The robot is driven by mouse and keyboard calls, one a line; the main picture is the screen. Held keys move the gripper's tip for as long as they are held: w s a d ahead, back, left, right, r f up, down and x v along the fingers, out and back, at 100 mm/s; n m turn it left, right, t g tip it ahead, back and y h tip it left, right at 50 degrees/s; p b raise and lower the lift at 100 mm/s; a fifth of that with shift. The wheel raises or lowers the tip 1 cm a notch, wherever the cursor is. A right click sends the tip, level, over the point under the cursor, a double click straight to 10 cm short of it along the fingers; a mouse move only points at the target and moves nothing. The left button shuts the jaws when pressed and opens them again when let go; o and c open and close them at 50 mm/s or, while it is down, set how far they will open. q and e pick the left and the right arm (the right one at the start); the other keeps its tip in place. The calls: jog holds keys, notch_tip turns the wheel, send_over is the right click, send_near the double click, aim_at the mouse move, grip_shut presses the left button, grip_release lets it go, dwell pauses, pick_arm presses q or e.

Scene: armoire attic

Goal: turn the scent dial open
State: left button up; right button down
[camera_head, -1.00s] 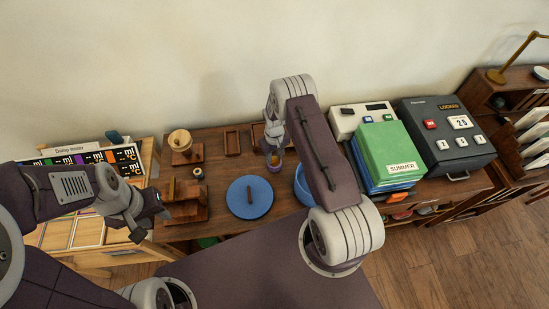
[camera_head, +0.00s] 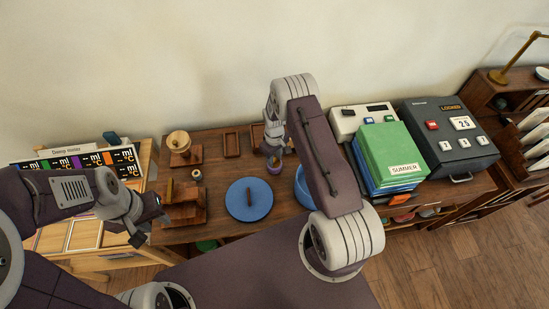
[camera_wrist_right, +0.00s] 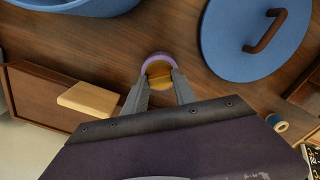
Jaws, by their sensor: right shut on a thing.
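A small round piece with a purple rim and a yellowish middle (camera_wrist_right: 159,64) stands on the dark wooden desk; it may be the scent dial. It also shows under my right arm in the head view (camera_head: 274,162), where it is partly covered. My right gripper (camera_wrist_right: 160,80) is shut on it, with one finger at each side. No marking of its turn can be read. My left gripper (camera_head: 151,218) is open and empty, at the desk's left front near a small wooden stand (camera_head: 184,212).
A blue round lid with a brown handle (camera_head: 235,205) and a blue bowl (camera_head: 303,188) lie near my right gripper. Green and blue books (camera_head: 390,150) and a grey box (camera_head: 450,155) stand at right. A light wooden block (camera_wrist_right: 88,100) lies beside my right gripper.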

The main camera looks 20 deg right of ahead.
jog(key=c, duration=1)
grip_release()
notch_tip(320, 180, up, 9)
jog(key=b, duration=0.1)
